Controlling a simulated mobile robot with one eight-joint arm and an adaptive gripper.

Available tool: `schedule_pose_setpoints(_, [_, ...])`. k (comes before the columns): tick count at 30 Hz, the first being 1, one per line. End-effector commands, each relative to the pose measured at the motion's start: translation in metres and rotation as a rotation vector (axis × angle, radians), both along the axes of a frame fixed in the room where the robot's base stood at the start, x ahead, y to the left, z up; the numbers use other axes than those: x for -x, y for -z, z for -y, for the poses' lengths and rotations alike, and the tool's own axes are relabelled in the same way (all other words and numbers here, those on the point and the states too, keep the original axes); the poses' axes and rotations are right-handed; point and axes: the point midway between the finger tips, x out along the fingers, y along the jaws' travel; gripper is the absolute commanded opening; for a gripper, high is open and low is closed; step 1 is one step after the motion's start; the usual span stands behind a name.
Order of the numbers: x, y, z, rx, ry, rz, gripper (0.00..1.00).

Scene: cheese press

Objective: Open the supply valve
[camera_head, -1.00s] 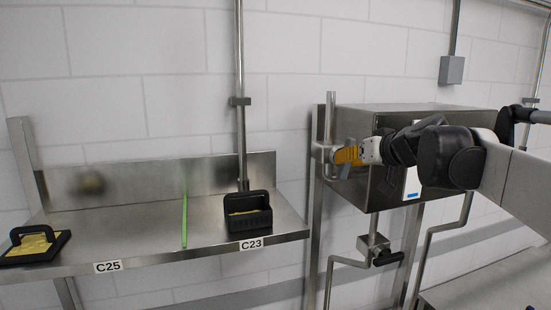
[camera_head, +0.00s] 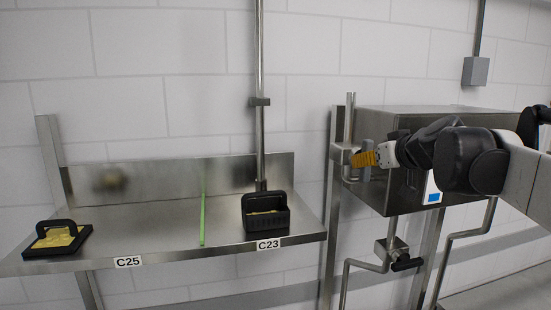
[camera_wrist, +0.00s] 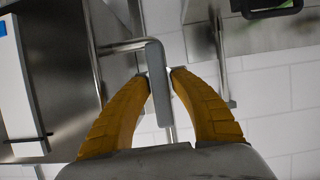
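My gripper (camera_head: 354,160), with yellow fingers, is at the grey upright bar (camera_head: 343,156) on the left side of a steel box. In the wrist view the fingertips (camera_wrist: 160,74) close in on both sides of this grey bar (camera_wrist: 159,95), which is joined to a bent metal tube (camera_wrist: 122,46). The tips appear to touch it. Below the box, a small valve-like block (camera_head: 385,250) with a black lever (camera_head: 406,264) sits on a bent pipe; my gripper is above and apart from it. No label shows which fitting is the supply valve.
The steel box (camera_head: 385,122) hangs behind my gripper and arm, which hide part of its front. At left a steel shelf (camera_head: 160,240) carries a black-handled tray (camera_head: 58,238), a green strip (camera_head: 202,218) and a black caddy (camera_head: 266,213). A vertical pipe (camera_head: 259,70) rises behind the caddy.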

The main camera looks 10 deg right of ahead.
Motion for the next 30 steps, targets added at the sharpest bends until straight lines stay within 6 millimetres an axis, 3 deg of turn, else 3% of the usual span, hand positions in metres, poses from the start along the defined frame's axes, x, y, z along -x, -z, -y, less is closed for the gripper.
schedule_pose_setpoints(13, [0.008,-0.003,0.001,-0.001,0.000,-0.001,0.41])
schedule_pose_setpoints(24, [0.079,-0.032,0.003,-0.001,0.003,-0.001,0.41])
schedule_pose_setpoints(30, [0.104,-0.043,0.003,-0.001,0.001,-0.001,0.41])
